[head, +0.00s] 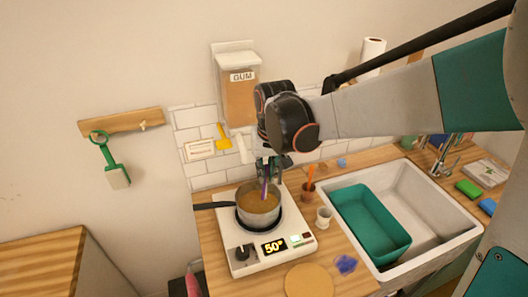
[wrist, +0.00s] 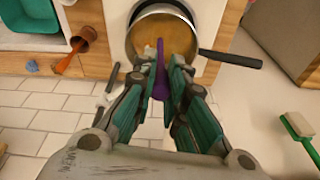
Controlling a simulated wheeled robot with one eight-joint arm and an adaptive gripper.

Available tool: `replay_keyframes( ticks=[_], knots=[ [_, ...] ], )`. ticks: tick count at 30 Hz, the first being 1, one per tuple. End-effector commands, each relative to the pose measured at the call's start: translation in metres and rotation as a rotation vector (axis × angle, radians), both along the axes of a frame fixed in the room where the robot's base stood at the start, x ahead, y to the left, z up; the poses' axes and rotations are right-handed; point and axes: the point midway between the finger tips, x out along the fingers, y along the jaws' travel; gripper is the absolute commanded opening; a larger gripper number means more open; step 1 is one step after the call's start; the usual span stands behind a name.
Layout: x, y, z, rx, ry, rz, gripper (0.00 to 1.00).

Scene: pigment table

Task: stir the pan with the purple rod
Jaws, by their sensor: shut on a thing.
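The pan (head: 259,203) is a metal pot with a dark handle and orange-brown liquid inside. It stands on the white hot plate (head: 239,256), whose display reads 50°. The purple rod (head: 265,184) points down into the pan. My gripper (head: 272,169) is above the pan and shut on the rod. In the wrist view the purple rod (wrist: 160,85) runs between my fingers (wrist: 161,66) towards the pan (wrist: 146,14). The lower end of the rod is hard to make out in the liquid.
A small brown pot with an orange tool (head: 309,186) and a pale cup (head: 324,217) stand right of the hot plate. A sink (head: 440,218) with a green basin (head: 350,206) is further right. A round board (head: 308,281) lies in front. A gum dispenser (head: 237,88) hangs behind.

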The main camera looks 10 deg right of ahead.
Motion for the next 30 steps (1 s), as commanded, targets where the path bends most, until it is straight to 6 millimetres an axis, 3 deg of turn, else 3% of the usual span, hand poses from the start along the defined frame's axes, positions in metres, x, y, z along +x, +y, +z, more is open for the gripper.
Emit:
replay_keyframes(
  ticks=[5, 16, 30],
  knots=[
    [0.0, 0.0, 0.003, 0.0, 0.0, 0.0, 0.02],
    [-0.001, 0.0, 0.031, 0.0, 0.0, 0.0, 0.02],
    [-0.001, 0.0, 0.03, 0.0, 0.0, 0.001, 0.02]
  ],
)
